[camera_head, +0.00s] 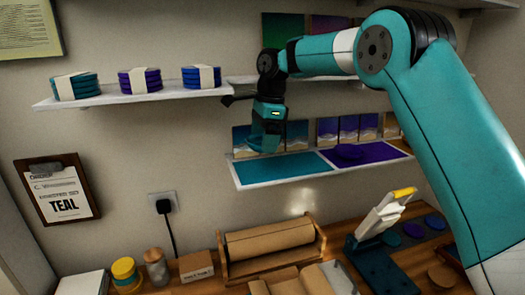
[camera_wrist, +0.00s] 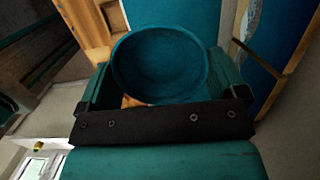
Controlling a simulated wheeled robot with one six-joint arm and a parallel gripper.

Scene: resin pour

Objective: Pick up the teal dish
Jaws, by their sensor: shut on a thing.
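The teal dish (camera_wrist: 160,62) sits between my gripper's fingers in the wrist view, round and seen into from above. My gripper (camera_wrist: 165,90) is shut on it, one finger at each side. In the head view my gripper (camera_head: 265,138) is at the lower shelf, at the back left of the teal mat (camera_head: 290,166). There the dish is hard to tell from the teal gripper. I cannot tell whether the dish touches the shelf. A clipboard (camera_head: 58,190) on the wall reads TEAL.
Picture panels (camera_head: 327,132) stand along the back of the lower shelf. The upper shelf (camera_head: 130,96) holds banded stacks of discs. The wooden bench (camera_head: 215,285) below is crowded.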

